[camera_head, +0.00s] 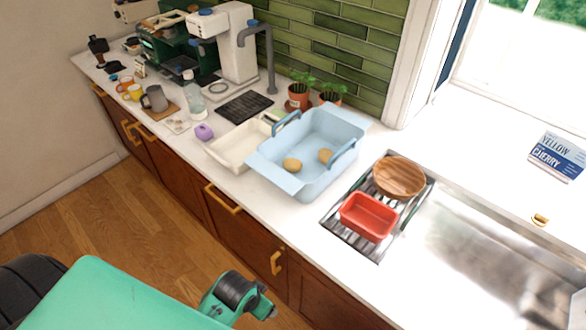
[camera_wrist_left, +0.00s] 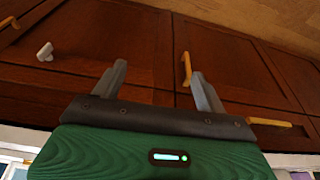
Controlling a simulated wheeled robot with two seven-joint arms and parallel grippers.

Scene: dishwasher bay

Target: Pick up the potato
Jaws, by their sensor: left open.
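Two tan, rounded potatoes lie in the light blue tub (camera_head: 312,178) on the counter in the head view. My left arm comes in from the lower left of the head view, well in front of and below the counter. In the left wrist view my left gripper (camera_wrist_left: 158,72) is open and empty, its two fingers apart in front of dark wooden cabinet doors. No potato shows in that view. My right gripper is not in view.
A cream tray (camera_head: 226,152) stands left of the tub. A drying rack (camera_head: 376,247) with a red container (camera_head: 368,217) and a wooden bowl (camera_head: 398,178) lies right of it, beside the sink (camera_head: 480,255). Yellow cabinet handles (camera_head: 222,198) stick out below the counter.

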